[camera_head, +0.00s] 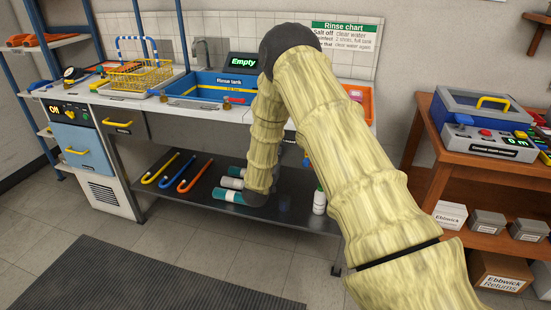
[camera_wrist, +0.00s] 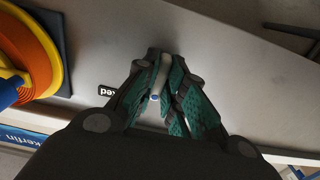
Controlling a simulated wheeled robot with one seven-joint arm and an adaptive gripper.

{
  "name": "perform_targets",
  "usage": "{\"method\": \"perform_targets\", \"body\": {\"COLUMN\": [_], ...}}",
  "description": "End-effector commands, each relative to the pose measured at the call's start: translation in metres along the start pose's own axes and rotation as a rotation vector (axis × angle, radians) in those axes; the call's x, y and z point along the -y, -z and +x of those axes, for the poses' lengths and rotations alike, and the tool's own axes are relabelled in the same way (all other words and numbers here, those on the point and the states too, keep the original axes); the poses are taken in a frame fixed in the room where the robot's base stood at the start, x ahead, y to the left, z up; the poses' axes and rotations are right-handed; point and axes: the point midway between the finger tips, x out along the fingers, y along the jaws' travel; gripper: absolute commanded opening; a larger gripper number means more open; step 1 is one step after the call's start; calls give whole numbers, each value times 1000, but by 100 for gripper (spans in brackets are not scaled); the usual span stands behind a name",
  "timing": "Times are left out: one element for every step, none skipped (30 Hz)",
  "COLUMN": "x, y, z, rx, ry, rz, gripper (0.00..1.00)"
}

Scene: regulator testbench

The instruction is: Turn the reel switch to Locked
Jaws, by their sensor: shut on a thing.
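In the wrist view my gripper (camera_wrist: 164,64) has its teal-padded fingers closed around a slim pale piece with a blue end, which looks like the reel switch (camera_wrist: 155,97). The fingers hide most of it, so its setting cannot be read. Left of the fingers is a small black label (camera_wrist: 107,90), upside down and partly covered, with letters ending in "ked". The yellow and orange reel (camera_wrist: 38,45) with a blue part stands further left. In the head view my arm covers the middle, and I cannot make out the gripper or the switch there.
The rinse tank (camera_head: 205,82) sits on the bench behind my arm. Coloured hooked tubes (camera_head: 175,172) lie on the low shelf. A wooden stand (camera_head: 470,150) with a blue-lidded case (camera_head: 475,105) is at the right. Bare grey surface (camera_wrist: 235,65) lies right of the fingers.

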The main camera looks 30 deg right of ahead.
Motion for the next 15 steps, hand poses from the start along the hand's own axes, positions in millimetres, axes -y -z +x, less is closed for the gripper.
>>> {"method": "perform_targets", "body": {"x": [-1,0,0,0,0,-1,-1,0,0,0,0,0,0,0,0], "y": [-2,-2,-2,-2,-2,-2,-2,-2,-2,-3,-3,-3,-3,-3,-2], "z": [0,0,0,0,0,0,0,0,0,0,0,0,0,0,0], "rx": [1,1,2,2,2,2,1,1,1,1,1,2,2,2,2], "ry": [-1,-1,0,-1,-1,-2,-2,-2,-1,-1,-1,-2,-2,-2,-2], "rz": [45,74,112,140,169,207,236,264,302,329,358,394,420,445,480], "gripper": [0,0,0,0,0,0,0,0,0,0,0,0,0,0,0]}}
